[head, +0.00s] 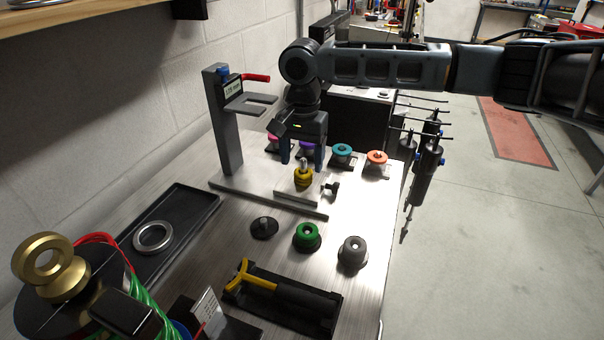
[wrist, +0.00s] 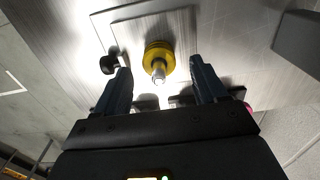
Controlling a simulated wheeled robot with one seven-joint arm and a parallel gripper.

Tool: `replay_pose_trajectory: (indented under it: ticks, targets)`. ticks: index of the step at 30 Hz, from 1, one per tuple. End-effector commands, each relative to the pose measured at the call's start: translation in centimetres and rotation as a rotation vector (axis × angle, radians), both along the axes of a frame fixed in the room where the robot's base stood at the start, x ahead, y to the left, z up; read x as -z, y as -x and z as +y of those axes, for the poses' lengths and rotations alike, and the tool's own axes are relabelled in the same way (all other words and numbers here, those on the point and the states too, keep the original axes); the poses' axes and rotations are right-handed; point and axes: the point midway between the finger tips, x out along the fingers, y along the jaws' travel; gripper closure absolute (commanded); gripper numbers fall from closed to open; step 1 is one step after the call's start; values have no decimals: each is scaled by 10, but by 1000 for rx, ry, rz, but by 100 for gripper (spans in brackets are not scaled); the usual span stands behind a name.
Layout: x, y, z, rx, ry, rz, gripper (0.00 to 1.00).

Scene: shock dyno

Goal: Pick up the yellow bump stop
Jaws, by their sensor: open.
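The yellow bump stop (head: 303,178) is a small ribbed yellow piece with a pale metal stem or pin at its top. It stands on a light plate at the foot of the grey stand. My gripper (head: 303,160) is above and just behind it in the head view, fingers pointing down. In the wrist view the bump stop (wrist: 159,58) lies ahead of and between the two open fingers (wrist: 162,85), apart from both. Nothing is held.
A grey stand (head: 226,125) with a red lever rises left of my gripper. Pink, purple, teal (head: 342,151) and orange (head: 376,160) pieces stand behind. A small dark knob (head: 330,188) is close right of the bump stop. Green (head: 306,234) and grey (head: 352,250) pieces stand in front.

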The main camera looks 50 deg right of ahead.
Motion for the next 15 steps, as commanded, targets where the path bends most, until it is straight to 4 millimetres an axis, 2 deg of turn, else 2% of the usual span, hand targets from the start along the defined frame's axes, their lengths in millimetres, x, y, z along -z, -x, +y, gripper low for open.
replay_pose_trajectory:
  ticks: [7,15]
  targets:
    - [31,0,-4,0,1,2,29]
    - [36,0,-4,0,0,0,29]
